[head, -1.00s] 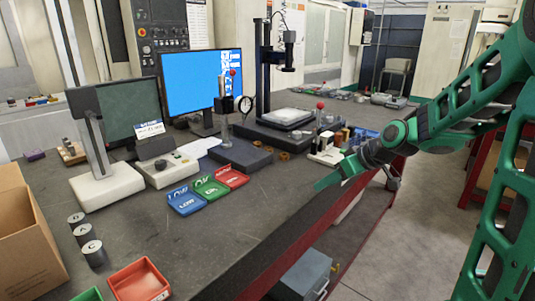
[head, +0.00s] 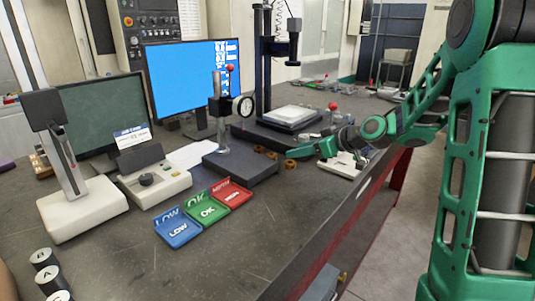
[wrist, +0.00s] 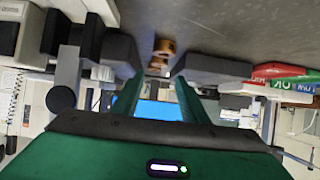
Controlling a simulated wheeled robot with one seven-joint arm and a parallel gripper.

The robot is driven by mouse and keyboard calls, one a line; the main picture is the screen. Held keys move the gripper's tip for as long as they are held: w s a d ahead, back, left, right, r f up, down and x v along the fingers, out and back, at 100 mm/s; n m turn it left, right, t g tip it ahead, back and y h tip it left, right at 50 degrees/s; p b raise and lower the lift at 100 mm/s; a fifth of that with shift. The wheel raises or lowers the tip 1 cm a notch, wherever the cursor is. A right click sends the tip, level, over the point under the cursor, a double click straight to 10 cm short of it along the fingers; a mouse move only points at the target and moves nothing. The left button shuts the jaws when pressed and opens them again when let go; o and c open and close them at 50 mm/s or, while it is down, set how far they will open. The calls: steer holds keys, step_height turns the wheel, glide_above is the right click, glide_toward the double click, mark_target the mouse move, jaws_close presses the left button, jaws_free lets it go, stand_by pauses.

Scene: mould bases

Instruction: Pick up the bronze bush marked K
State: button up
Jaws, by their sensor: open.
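Three small bronze bushes stand on the dark bench in the head view: a left one (head: 259,149), a middle one (head: 272,155) and a right one (head: 290,164). No letter is readable on any, so I cannot tell which is K. My gripper (head: 300,152) is low over the bench, close beside the right bush. In the wrist view its fingers are apart, and the gripper (wrist: 158,68) is open and empty. Bronze bushes (wrist: 163,47) show in line beyond the gap between the fingers, partly overlapping.
A dark gauge stand base (head: 240,166) lies left of the bushes. Blue (head: 178,230), green (head: 207,210) and red (head: 232,193) trays sit in front of it. A white block (head: 342,163) is right of my gripper. A tall black stand (head: 266,70) rises behind.

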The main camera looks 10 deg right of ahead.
mark_target(270, 154)
steer(key=shift+w+a+f, duration=0.1)
steer(key=shift+w+a, duration=0.15)
steer(key=shift+w, duration=0.35)
steer(key=x, duration=0.5)
steer(key=shift+x, duration=2.6)
steer(key=c, duration=0.9)
steer(key=shift+c, duration=0.2)
